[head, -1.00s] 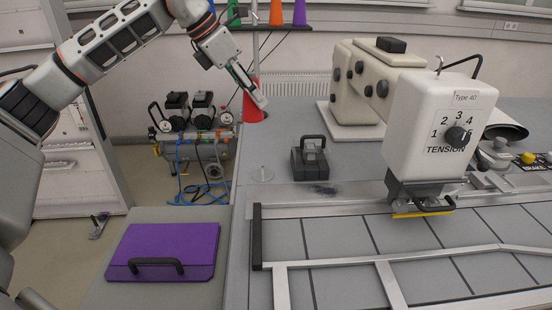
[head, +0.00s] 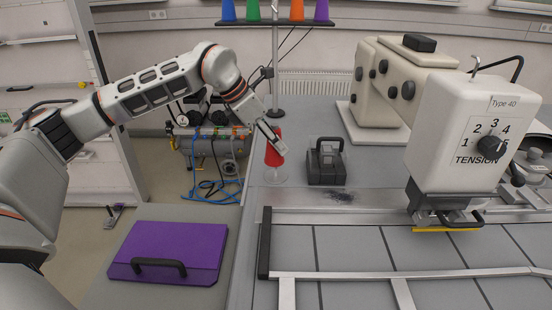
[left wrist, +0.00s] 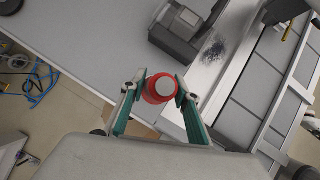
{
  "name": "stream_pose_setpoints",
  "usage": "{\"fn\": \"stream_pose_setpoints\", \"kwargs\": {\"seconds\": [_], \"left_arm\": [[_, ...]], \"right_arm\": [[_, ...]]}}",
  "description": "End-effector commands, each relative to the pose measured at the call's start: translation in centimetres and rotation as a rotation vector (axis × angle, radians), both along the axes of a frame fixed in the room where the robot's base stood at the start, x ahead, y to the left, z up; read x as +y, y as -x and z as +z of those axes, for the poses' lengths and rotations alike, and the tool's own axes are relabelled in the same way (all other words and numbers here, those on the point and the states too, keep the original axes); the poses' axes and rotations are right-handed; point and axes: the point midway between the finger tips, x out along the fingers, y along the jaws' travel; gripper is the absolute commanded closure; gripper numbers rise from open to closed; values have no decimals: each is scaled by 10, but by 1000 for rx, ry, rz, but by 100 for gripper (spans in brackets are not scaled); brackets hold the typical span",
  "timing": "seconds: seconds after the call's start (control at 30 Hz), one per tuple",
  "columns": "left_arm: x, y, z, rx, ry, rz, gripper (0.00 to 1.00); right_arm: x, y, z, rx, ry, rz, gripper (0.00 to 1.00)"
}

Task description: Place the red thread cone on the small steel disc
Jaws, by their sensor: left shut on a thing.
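The red thread cone (head: 274,152) is upright between the fingers of my left gripper (head: 274,141), which is shut on it. In the left wrist view the cone (left wrist: 160,89) shows from above, with a pale round top, between the two fingertips (left wrist: 158,85). The cone hides the disc in the left wrist view. My right gripper is not in view.
A dark block with a handle (head: 326,163) stands close to the right of the cone. A thread stand (head: 275,70) with several coloured cones rises behind. The white sewing machine (head: 462,130) and metal rails are at right. A purple case (head: 167,254) lies front left.

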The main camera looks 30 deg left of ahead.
Motion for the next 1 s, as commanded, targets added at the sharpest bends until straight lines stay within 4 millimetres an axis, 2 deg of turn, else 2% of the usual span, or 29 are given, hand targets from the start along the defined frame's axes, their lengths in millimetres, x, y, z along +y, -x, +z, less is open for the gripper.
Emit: {"fn": "stream_pose_setpoints", "kwargs": {"seconds": [0.23, 0.5, 0.77, 0.8, 0.83, 1.0], "left_arm": [[0, 0, -16, 0, 0, -1, 93], [0, 0, -51, 0, 0, -1, 93], [0, 0, -51, -1, 0, -1, 93], [0, 0, -51, 0, 0, -1, 59], [0, 0, -51, 0, 0, -1, 51], [0, 0, -51, 0, 0, -1, 51]], "right_arm": [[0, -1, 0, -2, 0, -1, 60], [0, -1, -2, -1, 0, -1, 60], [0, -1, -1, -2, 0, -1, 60], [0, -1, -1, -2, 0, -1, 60], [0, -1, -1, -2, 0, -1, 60], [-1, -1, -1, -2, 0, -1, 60]]}}
